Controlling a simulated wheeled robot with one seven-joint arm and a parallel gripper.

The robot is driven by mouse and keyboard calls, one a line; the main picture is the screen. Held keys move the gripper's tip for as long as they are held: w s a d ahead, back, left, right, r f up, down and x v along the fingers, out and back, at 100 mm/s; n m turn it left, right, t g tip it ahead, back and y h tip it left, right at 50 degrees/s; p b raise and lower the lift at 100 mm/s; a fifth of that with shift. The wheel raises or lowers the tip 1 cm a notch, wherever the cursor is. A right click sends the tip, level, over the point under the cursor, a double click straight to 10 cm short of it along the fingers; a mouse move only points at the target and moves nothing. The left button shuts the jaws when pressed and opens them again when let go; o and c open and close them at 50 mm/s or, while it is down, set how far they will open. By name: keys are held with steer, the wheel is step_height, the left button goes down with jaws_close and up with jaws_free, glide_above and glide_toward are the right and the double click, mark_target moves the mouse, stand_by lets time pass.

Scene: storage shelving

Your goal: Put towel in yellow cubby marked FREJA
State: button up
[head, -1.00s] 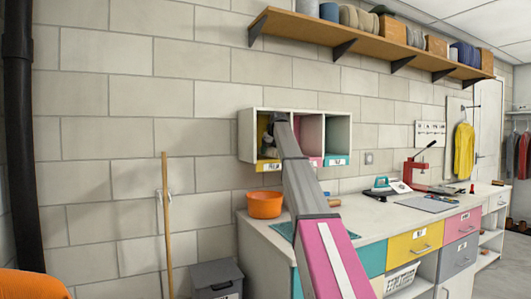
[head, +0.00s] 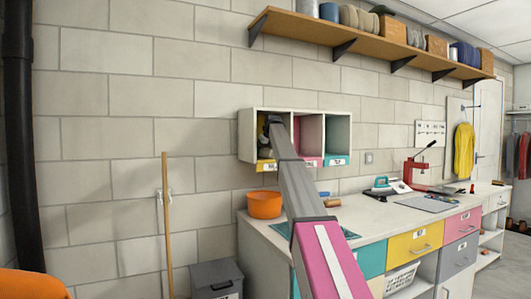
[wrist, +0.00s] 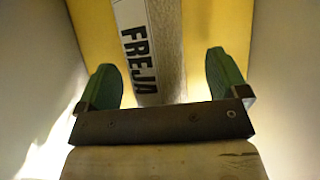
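The yellow cubby (head: 262,128) is the left compartment of the wall unit, with a white label (head: 264,167) on its front lip. My gripper (head: 264,148) is inside this cubby, partly hidden by my wrist. In the wrist view its two green fingers (wrist: 165,82) are spread apart. A white label reading FREJA (wrist: 138,48) runs along a grey-brown textured strip (wrist: 163,50) between the fingers, with gaps on both sides. Yellow surface (wrist: 205,25) lies behind. I cannot make out a towel for certain in either view.
A pink cubby (head: 309,134) and a teal cubby (head: 338,134) adjoin on the right. Below are the workbench (head: 375,213) and an orange bowl (head: 264,205). A wooden shelf (head: 360,47) runs above. Pale cubby walls stand close on both sides in the wrist view.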

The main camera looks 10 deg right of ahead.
steer(key=shift+r, duration=0.1)
steer(key=shift+s+r, duration=0.1)
steer(key=shift+r, duration=0.05)
steer(key=s+d, duration=0.4)
steer(key=s, duration=0.7)
steer(key=shift+s+r, duration=0.35)
steer(key=shift+r, duration=0.05)
steer(key=shift+d, duration=0.1)
